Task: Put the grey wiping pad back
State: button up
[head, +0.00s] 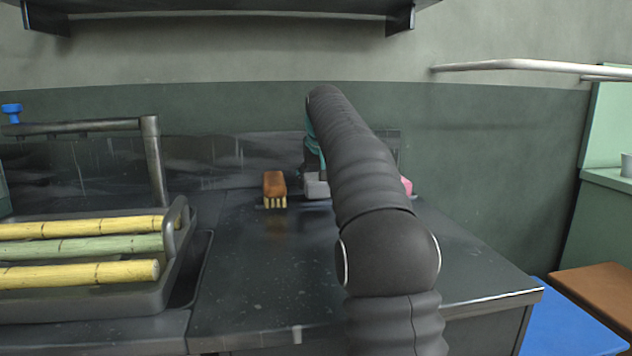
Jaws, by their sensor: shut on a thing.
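The grey wiping pad (317,186) is at the back of the dark counter, just left of my arm and right of a wooden brush. My gripper (315,172) is above it and shut on it; the fingertips are mostly hidden behind my arm. The right part of the pad is hidden by my arm. I cannot tell whether the pad touches the counter or is held slightly above it.
The brush (274,187) stands close to the pad's left. A pink item (406,186) shows right of my arm. A tray (90,300) with sugarcane stalks (80,248) is at left. The counter (255,270) is clear in front.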

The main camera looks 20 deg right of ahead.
jog(key=shift+f, duration=0.55)
jog(key=o, duration=1.1)
jog(key=shift+r, duration=0.25)
jog(key=p+v, duration=0.3)
jog(key=v, duration=0.9)
jog(key=shift+r, duration=0.4)
